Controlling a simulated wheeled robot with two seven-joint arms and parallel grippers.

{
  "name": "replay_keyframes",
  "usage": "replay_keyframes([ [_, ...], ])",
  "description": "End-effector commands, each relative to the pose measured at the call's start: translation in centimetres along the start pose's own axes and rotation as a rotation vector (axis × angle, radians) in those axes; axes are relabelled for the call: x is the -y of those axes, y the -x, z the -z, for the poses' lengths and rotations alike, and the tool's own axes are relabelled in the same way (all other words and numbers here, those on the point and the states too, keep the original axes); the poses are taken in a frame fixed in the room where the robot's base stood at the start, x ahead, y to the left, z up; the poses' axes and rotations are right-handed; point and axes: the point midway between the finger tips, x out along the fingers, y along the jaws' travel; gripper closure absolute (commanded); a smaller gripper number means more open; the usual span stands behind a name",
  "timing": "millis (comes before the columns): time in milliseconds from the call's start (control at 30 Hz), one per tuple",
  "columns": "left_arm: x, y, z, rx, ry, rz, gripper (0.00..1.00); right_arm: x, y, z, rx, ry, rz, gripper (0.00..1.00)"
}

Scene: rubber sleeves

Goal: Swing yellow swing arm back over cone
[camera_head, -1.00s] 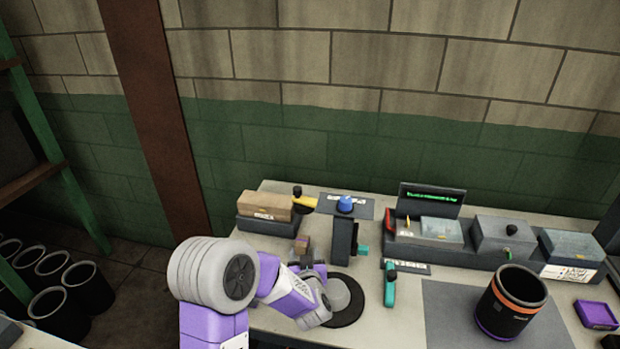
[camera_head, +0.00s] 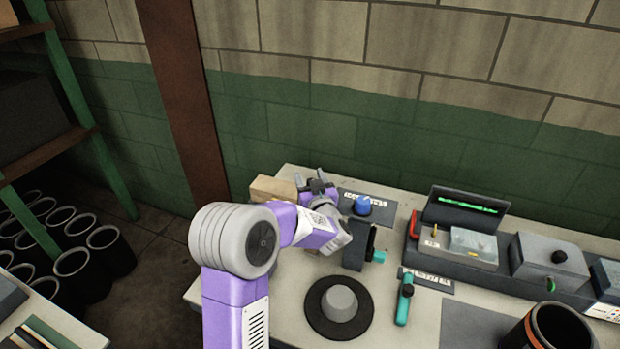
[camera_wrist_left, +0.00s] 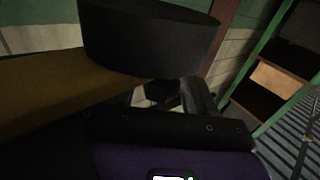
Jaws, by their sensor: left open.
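The yellow swing arm (camera_wrist_left: 45,90) shows close up in the left wrist view, running in from the left. A wide black knob (camera_wrist_left: 150,38) stands at its right end. In the head view the arm is hidden behind my left gripper (camera_head: 309,182). That gripper is open, over the back left of the bench, close to the swing arm and knob. I cannot tell whether it touches them. A grey blunt cone (camera_head: 340,303) stands on a black round disc (camera_head: 316,324) at the bench front. Nothing is over it. My right gripper is not in view.
A tan block (camera_head: 268,189) lies left of my gripper. A blue knob (camera_head: 362,205) and a dark block with a teal handle (camera_head: 355,248) are to its right. A teal tool (camera_head: 404,302) lies right of the disc. A console (camera_head: 458,248) stands at the back.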

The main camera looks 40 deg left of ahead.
Motion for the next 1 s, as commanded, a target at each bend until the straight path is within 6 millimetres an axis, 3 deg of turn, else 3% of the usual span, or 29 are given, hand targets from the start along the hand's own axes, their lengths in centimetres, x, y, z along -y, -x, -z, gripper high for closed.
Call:
replay_keyframes([
  [333,0.03,-0.56,0.0,0.0,0.0,0.0,0.44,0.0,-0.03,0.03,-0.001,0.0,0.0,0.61],
  [700,0.01,-0.53,0.0,0.0,0.0,0.0,1.0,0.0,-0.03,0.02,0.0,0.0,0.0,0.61],
  [1000,0.38,-0.62,0.02,0.0,0.0,0.014,1.0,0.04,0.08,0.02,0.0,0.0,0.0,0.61],
])
